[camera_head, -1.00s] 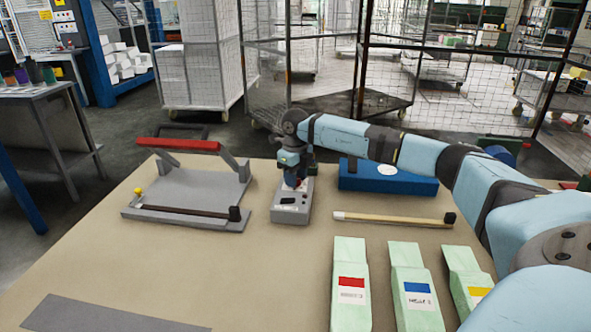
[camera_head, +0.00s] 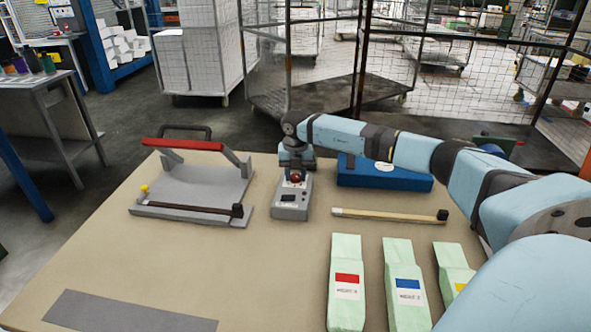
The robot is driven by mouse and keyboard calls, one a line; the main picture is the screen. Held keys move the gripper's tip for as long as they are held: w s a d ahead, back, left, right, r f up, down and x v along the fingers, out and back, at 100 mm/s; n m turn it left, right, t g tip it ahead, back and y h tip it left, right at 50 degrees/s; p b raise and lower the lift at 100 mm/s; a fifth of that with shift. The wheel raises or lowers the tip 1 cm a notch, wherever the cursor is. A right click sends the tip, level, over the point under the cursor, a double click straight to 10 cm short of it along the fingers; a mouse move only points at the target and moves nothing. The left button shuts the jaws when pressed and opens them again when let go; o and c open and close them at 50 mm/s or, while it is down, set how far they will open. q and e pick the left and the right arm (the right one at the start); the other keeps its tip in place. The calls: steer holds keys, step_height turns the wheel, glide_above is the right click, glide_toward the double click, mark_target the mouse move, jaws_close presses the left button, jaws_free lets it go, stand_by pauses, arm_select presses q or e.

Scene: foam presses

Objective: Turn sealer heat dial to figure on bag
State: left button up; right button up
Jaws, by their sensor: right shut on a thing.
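A small grey control box (camera_head: 291,206) stands on the table, with a dark display window on its front. A red heat dial (camera_head: 295,177) sits on top of it. My right gripper (camera_head: 296,169) points down from behind and is shut on the dial, partly hiding it. Three pale green bags lie at the front right: one with a red label (camera_head: 347,280), one with a blue label (camera_head: 408,284), one with a yellow mark (camera_head: 459,287). The labels carry print too small to read surely. My left gripper is out of view.
Left of the box is a grey plate (camera_head: 187,186) with a red bar (camera_head: 182,145) and a dark lever. A blue case (camera_head: 400,180) lies behind right. A light wooden stick (camera_head: 385,214) lies in front of it. A dark grey strip (camera_head: 125,312) lies front left. The table's middle is clear.

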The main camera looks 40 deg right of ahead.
mark_target(296, 176)
steer(key=shift+r+m, duration=0.1)
steer(key=shift+m, duration=0.5)
steer(key=shift+p, duration=0.35)
steer(key=o, duration=0.9)
step_height(296, 176, up, 14)
steer(key=shift+f, duration=0.15)
